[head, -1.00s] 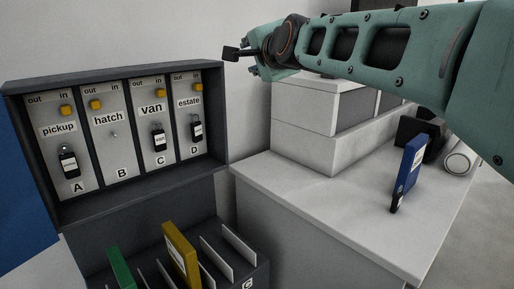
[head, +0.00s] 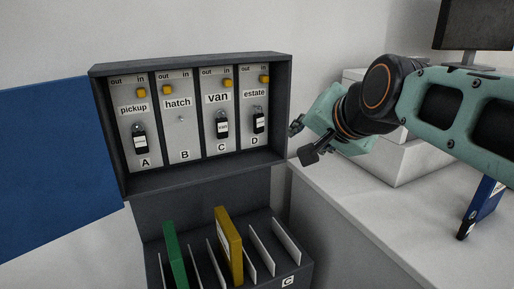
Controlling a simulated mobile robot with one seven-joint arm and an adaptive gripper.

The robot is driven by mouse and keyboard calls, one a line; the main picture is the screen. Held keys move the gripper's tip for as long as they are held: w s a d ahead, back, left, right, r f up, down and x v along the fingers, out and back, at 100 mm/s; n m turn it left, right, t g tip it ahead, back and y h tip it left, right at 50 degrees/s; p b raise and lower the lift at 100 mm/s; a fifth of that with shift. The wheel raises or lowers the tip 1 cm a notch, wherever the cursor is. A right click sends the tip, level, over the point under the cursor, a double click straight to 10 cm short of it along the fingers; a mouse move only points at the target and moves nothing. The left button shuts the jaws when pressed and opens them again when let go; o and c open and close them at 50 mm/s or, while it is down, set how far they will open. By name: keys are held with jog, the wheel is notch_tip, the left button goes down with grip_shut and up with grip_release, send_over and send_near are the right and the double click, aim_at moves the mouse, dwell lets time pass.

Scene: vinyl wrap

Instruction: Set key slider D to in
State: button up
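Panel D (head: 252,118), labelled estate, is the rightmost of the panels in the dark key cabinet. Its yellow slider D (head: 264,79) sits at the right side, under the word "in". A black key fob (head: 259,121) hangs below it. My gripper (head: 303,141) is just right of the cabinet's right edge in the picture, below slider D's height. Its two dark fingers are apart with nothing between them, and it looks clear of the slider.
Panels A (head: 134,122), B (head: 178,125) and C (head: 216,120) stand to the left; B's slider is under "out". Below is a dark rack (head: 155,265) with green (head: 174,255) and yellow (head: 229,245) folders.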

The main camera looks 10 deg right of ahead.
jog(key=shift+n+g, duration=0.5)
jog(key=shift+n, duration=0.2)
jog(key=shift+s+a+f, duration=0.15)
jog(key=shift+s+f, duration=0.55)
jog(key=shift+f, duration=0.05)
jog(key=shift+s+a+f, duration=0.1)
jog(key=shift+s+f, duration=0.6)
jog(key=s+a+f+n+g+p, duration=0.3)
jog(key=s+f+n, duration=0.3)
jog(key=s+f, duration=0.3)
jog(key=s+g, duration=0.1)
jog(key=s, duration=0.3)
jog(key=shift+s+a+f+g+h+p, duration=0.15)
jog(key=shift+s+f+g+h+p, duration=0.15)
jog(key=shift+p, duration=0.1)
jog(key=shift+c, duration=0.5)
